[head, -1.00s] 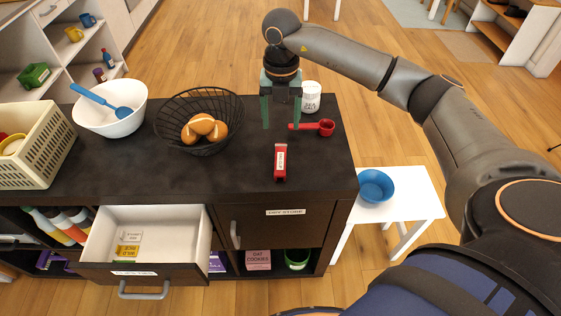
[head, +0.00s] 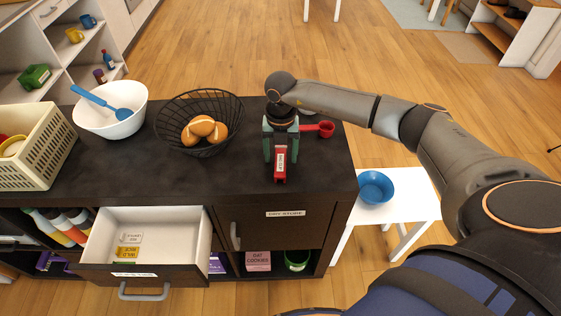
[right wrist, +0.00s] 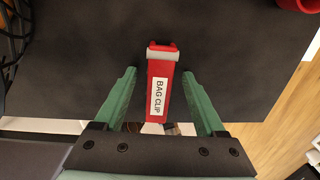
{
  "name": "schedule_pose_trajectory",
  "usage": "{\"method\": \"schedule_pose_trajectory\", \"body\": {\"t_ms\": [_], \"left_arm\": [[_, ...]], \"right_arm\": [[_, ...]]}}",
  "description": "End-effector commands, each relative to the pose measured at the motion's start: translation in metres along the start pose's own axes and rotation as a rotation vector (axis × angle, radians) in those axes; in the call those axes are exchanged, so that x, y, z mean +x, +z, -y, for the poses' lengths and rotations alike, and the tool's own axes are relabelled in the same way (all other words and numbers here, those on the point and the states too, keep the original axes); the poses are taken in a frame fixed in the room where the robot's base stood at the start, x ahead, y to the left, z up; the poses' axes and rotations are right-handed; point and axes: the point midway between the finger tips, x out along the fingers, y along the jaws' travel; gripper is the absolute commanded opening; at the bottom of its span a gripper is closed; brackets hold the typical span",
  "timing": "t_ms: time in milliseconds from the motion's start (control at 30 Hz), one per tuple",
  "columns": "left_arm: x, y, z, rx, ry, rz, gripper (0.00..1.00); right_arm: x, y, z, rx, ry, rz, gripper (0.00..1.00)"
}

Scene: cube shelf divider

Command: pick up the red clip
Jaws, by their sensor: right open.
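The red clip (head: 280,168) lies on the dark countertop near its front edge, with a white label on top. In the right wrist view the red clip (right wrist: 161,90) shows between the two green fingers, and its label reads "BAG CLIP". My right gripper (head: 281,157) is over the clip, pointing down, with a finger on each side. In the right wrist view the right gripper (right wrist: 162,72) is open, with a gap on both sides of the clip. My left gripper is not in view.
A black wire basket (head: 168,108) with brown buns stands left of the gripper. A red measuring scoop (head: 326,129) lies behind it to the right. A white bowl (head: 110,128) and a cream crate (head: 44,158) stand further left. An open drawer (head: 205,240) juts out in front.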

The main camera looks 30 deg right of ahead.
Motion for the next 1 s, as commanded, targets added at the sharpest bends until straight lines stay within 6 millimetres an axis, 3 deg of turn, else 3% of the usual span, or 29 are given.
{"method": "schedule_pose_trajectory", "body": {"t_ms": [167, 800, 1000], "left_arm": [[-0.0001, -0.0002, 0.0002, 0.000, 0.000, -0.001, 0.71], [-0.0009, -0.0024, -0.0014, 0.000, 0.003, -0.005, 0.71], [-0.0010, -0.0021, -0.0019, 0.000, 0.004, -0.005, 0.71]], "right_arm": [[-0.0002, 0.0001, -0.0001, 0.000, 0.000, 0.000, 0.70], [-0.0008, 0.0002, 0.0001, 0.001, 0.000, 0.000, 0.00], [-0.0008, 0.0003, 0.0000, 0.001, 0.001, 0.000, 0.00]]}}
